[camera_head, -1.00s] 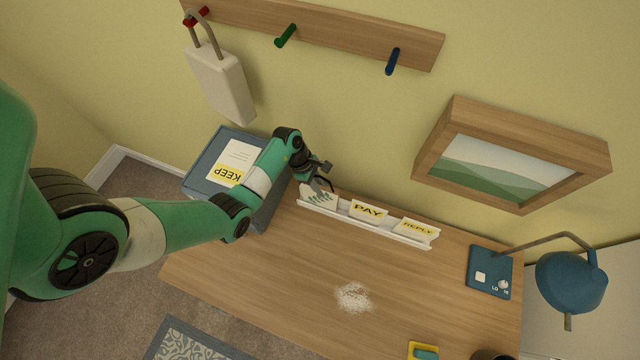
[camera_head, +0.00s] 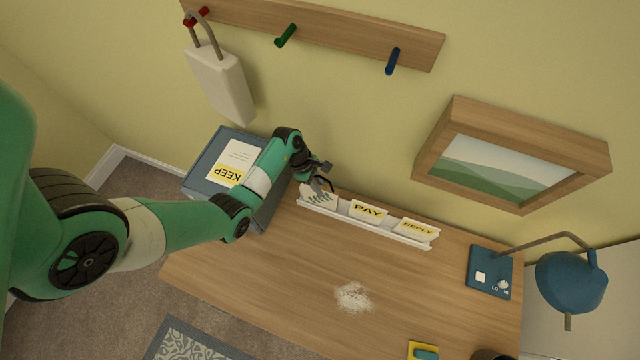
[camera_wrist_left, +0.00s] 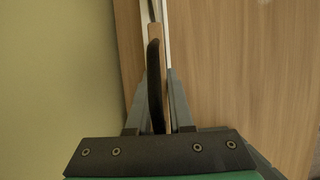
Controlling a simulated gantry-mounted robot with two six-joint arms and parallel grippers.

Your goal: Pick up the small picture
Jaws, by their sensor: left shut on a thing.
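The small picture (camera_head: 316,196), a pale card with green tree-like shapes, stands in the left end of the white rack (camera_head: 385,235) at the back of the desk. My left gripper (camera_head: 321,185) is at its top edge, shut on it, and the fingers hide part of it. In the left wrist view the gripper (camera_wrist_left: 155,105) points down at the rack (camera_wrist_left: 150,12), with a thin brown edge between the fingers. The picture's lower part is in the rack. My right gripper does not show.
PAY (camera_head: 367,210) and REPLY (camera_head: 417,227) cards stand to the right in the same rack. A blue-grey tray (camera_head: 204,160) with a KEEP card is to the left. A lamp (camera_head: 572,282) stands at the right. White powder (camera_head: 353,297) lies on the otherwise clear desk middle.

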